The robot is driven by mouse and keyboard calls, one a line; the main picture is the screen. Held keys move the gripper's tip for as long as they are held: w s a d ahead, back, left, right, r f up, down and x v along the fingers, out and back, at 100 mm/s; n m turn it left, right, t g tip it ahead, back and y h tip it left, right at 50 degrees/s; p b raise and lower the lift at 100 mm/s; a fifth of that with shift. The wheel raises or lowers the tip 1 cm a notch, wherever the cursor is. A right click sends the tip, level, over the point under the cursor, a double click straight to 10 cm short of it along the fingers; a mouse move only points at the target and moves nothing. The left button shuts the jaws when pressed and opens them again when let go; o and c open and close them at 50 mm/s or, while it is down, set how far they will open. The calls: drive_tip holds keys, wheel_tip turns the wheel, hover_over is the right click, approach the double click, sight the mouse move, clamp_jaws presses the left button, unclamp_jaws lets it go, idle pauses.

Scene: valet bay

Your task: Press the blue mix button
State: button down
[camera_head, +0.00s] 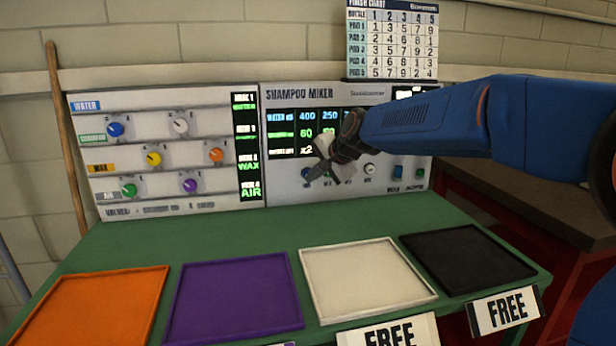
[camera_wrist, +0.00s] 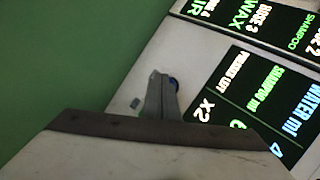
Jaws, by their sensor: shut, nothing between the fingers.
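The shampoo mixer panel (camera_head: 284,192) stands upright at the back of the green bench. My gripper (camera_head: 310,176) is shut and empty, with its fingertips at the lower left of this panel, below the "x2" readout. Another small blue control (camera_head: 397,172) sits at the panel's lower right.
A panel with coloured knobs (camera_head: 140,206) stands left of the mixer. Orange (camera_head: 95,310), purple (camera_head: 240,290), white (camera_head: 365,280) and black (camera_head: 465,262) trays lie on the bench (camera_head: 240,231). A finish chart (camera_head: 392,40) hangs above.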

drive_tip(key=shift+w+a, duration=0.1)
drive_tip(key=shift+w, duration=0.3)
idle(0.4)
drive_tip(key=shift+s, duration=0.2)
drive_tip(key=shift+s+d, duration=0.25)
drive_tip(key=shift+s, duration=0.5)
drive_tip(key=s, duration=0.2)
drive_tip(key=s+d, duration=0.1)
drive_tip(key=s, duration=0.1)
drive_tip(key=shift+s+d, duration=0.2)
drive_tip(key=shift+s, duration=0.2)
idle(0.8)
